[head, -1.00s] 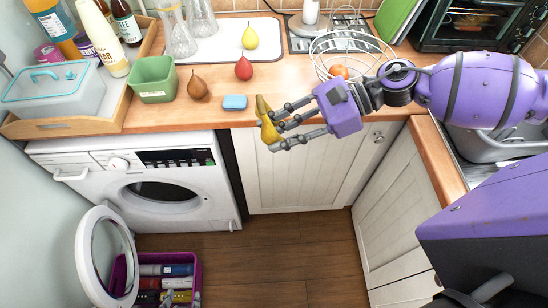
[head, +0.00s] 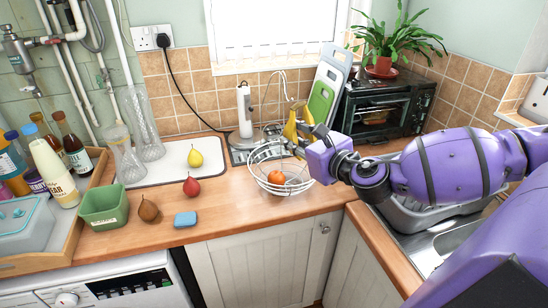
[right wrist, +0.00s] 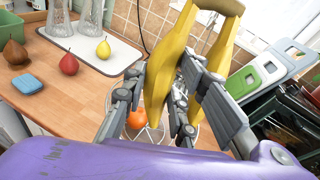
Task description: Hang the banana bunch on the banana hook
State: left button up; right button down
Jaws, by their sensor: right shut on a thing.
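The yellow banana bunch (head: 291,125) is held upright by my right gripper (head: 305,137), above the back of the wire fruit basket. The bunch fills the middle of the right wrist view (right wrist: 172,62), between the gripper's fingers (right wrist: 165,105), with its brown crown at the top. The banana hook (head: 274,72) is a thin metal curve rising behind the basket. Its tip ends close to the top of the bunch in the head view. I cannot tell whether the crown touches the hook. My left gripper is out of view.
The wire basket (head: 254,171) holds an orange (head: 276,177). A paper-towel holder (head: 245,110) stands left of the hook. Chopping boards (head: 326,88) and a black oven (head: 386,108) stand right and behind. Pears and a blue sponge (head: 185,219) lie on the counter to the left.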

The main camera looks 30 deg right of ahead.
jog(key=shift+w+d+r+h, duration=0.15)
jog(key=shift+d+h, duration=0.15)
jog(key=shift+d, duration=0.05)
jog(key=shift+w+d, duration=0.2)
jog(key=shift+w, duration=0.7)
jog(key=shift+w+d+f, duration=0.15)
jog(key=shift+w, duration=0.35)
jog(key=shift+w+d+f, duration=0.1)
jog(key=shift+w, duration=0.4)
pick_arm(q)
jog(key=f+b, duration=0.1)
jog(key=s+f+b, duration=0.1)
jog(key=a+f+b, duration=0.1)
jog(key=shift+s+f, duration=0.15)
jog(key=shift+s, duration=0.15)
pick_arm(e)
jog(key=w+d+f, duration=0.1)
jog(key=w, duration=0.4)
jog(key=shift+w+d+f, duration=0.15)
jog(key=shift+w+f, duration=0.15)
jog(key=shift+f, duration=0.1)
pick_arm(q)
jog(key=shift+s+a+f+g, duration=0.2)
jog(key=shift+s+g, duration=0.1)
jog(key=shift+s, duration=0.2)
pick_arm(e)
jog(key=c, duration=1.3)
grip_release()
jog(key=shift+c, duration=0.2)
